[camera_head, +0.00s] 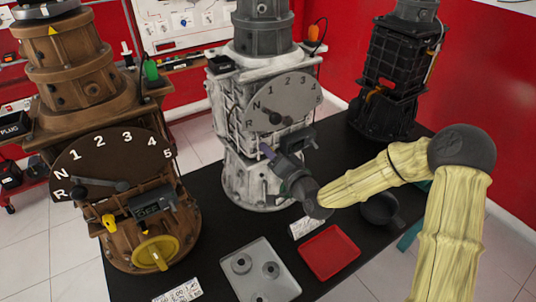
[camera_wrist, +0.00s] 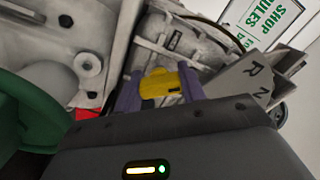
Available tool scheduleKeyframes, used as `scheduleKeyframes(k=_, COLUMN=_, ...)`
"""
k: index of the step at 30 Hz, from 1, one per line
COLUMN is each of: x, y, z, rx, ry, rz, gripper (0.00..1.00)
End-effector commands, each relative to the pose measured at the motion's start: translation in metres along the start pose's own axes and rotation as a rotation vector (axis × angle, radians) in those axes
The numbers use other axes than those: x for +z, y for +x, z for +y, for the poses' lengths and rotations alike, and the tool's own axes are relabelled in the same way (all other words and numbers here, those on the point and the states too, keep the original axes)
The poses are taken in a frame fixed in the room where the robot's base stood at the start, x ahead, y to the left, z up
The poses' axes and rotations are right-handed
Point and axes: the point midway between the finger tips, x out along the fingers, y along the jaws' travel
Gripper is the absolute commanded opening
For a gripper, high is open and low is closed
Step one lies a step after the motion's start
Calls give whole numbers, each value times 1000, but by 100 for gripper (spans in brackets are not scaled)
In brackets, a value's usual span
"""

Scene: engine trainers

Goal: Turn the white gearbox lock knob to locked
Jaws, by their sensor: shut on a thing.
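The head view does not show this knob; my gripper hides that spot. I cannot tell whether the knob is at locked. The edge of the dial (camera_wrist: 250,75) shows right of the fingers.
A brown gearbox (camera_head: 75,125) stands left and a black one (camera_head: 390,85) behind at right. A grey tray (camera_head: 262,290), a red tray (camera_head: 329,252) and a dark cup (camera_head: 381,210) lie in front. A small dark display box (camera_head: 301,138) sits right of my gripper.

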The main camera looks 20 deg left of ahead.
Motion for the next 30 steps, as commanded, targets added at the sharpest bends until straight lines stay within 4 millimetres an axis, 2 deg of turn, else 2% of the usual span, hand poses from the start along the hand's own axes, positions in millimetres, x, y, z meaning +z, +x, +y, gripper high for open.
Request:
scheduleKeyframes(k=1, x=0, y=-2, z=6, rx=12, ry=49, rz=1, gripper=17)
scheduleKeyframes(k=15, x=0, y=-2, z=7, rx=13, ry=474, rz=3, gripper=17)
scheduleKeyframes(k=21, x=0, y=-3, z=7, rx=15, ry=591, rz=4, gripper=17)
scheduleKeyframes(k=30, x=0, y=-3, z=7, rx=15, ry=659, rz=3, gripper=17)
